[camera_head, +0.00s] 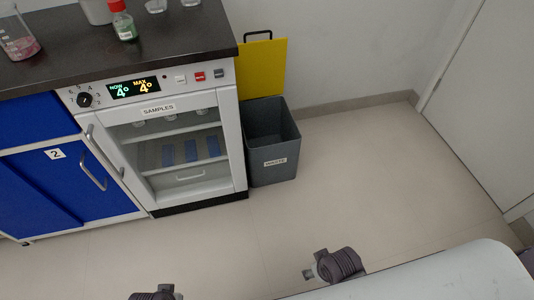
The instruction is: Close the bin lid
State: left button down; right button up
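The grey waste bin (273,160) stands on the floor against the right side of the sample fridge. Its top is open and the inside shows. The yellow bin lid (264,68) stands upright at the back of the bin, near the wall, with a black handle (258,35) on its top edge. My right gripper (318,268) is low in the view, in front of the bin and well apart from it. My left gripper (157,294) is cut off by the bottom edge, far from the bin. The finger opening of both is unclear.
The sample fridge (180,208) and blue cabinet (60,180) stand left of the bin under a dark counter (130,60) bearing glassware and a red-capped bottle (122,20). Floor in front and to the right of the bin is clear. A white door (485,110) is at right.

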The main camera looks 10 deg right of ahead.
aim_at(259, 66)
jog(key=i+l+u, duration=0.4)
jog(key=i+l, duration=0.3)
